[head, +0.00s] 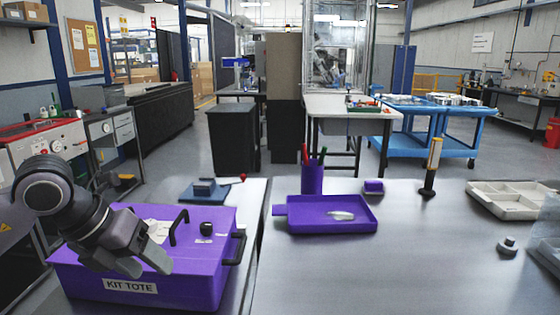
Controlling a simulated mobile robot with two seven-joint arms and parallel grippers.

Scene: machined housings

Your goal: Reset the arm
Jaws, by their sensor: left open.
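My left gripper (143,262) comes in from the left on its dark grey arm. Its two fingers are spread apart with nothing between them. It hangs over the left part of a purple case (200,272) labelled "KIT TOTE", and covers some of the lid. I cannot tell whether the fingertips touch the lid. The case is shut, with black handles and a small black knob (207,228) on top. My right gripper is not in view.
A purple tray (300,224) with a pale part stands on the grey table (380,275), near a purple pen cup (312,179). A small upright stand (430,168), a white compartment tray (512,204) and a grey knob part (507,246) are farther right. The table's front middle is clear.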

